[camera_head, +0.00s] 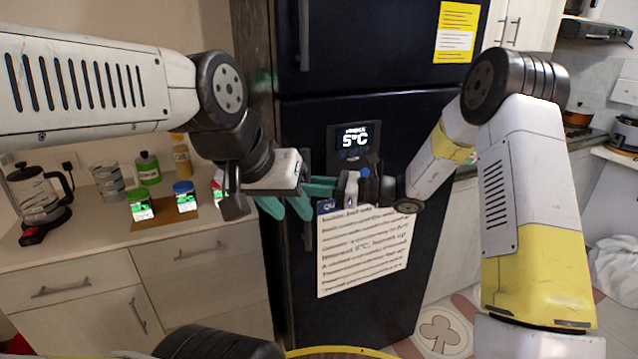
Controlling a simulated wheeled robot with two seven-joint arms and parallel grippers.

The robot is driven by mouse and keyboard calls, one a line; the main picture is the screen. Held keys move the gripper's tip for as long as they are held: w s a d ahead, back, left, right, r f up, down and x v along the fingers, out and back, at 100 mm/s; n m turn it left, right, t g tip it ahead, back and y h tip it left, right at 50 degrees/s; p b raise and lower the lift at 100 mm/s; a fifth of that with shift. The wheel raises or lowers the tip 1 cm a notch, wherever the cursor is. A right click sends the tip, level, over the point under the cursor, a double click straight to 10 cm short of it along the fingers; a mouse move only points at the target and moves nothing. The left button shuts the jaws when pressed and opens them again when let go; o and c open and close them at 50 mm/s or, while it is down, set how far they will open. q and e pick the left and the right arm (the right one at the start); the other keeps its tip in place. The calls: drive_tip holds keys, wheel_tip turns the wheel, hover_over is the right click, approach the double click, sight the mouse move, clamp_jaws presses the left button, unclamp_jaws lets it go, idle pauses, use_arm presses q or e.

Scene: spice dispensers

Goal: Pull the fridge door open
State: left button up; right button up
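The dark fridge (400,120) stands in the middle, with an upper door and a lower door. Both doors look shut. The upper door's vertical handle (304,35) is near its left edge. The lower door's handle (307,238) shows in part just below my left gripper's fingers. My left gripper (288,210) has teal fingers that look spread apart, at the lower door's left edge by the handle. Whether they touch it I cannot tell. My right gripper (322,187) points left in front of the lower door, close to the left one; its finger gap is unclear.
A temperature display (354,140) and a paper note (365,248) are on the lower door; a yellow note (457,32) is on the upper. The left counter (90,248) holds a kettle (38,195), a glass (108,180) and several jars. Floor at lower right is partly clear.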

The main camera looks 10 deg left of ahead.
clamp_jaws()
idle(1.3)
